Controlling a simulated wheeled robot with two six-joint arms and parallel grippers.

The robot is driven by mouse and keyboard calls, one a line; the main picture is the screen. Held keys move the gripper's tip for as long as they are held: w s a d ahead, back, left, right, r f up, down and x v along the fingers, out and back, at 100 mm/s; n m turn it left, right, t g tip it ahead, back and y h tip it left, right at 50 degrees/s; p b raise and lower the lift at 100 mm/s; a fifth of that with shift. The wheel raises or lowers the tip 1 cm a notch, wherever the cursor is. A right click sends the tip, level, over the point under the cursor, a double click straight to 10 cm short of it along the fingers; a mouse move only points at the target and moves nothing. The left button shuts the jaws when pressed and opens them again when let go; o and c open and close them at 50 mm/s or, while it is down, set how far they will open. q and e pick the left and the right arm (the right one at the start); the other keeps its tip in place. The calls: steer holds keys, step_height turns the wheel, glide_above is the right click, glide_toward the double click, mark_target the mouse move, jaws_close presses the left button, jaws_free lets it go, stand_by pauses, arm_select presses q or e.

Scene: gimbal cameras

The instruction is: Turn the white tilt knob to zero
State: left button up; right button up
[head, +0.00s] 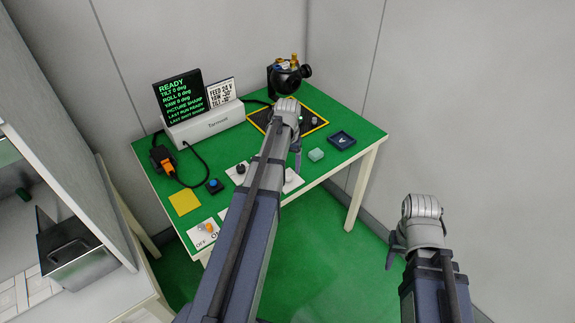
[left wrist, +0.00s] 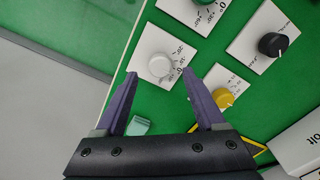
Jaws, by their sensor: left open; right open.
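The white tilt knob (left wrist: 160,64) sits on a white plate with printed numbers in the left wrist view. It also shows in the head view (head: 290,176), partly beside my left arm. My left gripper (left wrist: 159,73) is open, its two purple fingers spread to either side of the knob in the picture. I cannot tell whether they touch it or how far above it they are. The knob's pointer is not clear. The screen (head: 180,97) reads READY and TILT 0 deg. My right gripper (head: 393,250) is open and empty, off the table's right side.
A teal block (head: 316,154) and a dark blue tray (head: 341,147) lie to the right. A black camera gimbal (head: 288,76) stands at the back.

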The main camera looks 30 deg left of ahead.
mark_target(288, 175)
arm_select(q)
step_height(288, 175, up, 4)
steer(key=p, duration=0.3)
steer(key=shift+r, duration=0.2)
steer(key=shift+f, duration=0.1)
steer(key=shift+d, duration=0.1)
steer(key=s+d+m, duration=0.2)
steer(key=s+d, duration=0.3)
steer(key=d, duration=0.5)
steer(key=s+d+m, duration=0.2)
steer(key=s+d, duration=0.4)
steer(key=d, duration=0.4)
steer(key=s+d+m+y, duration=0.1)
steer(key=s+d, duration=0.4)
steer(key=d, duration=0.5)
steer(key=shift+s+m, duration=0.2)
steer(key=shift+m, duration=0.3)
stand_by(0.9)
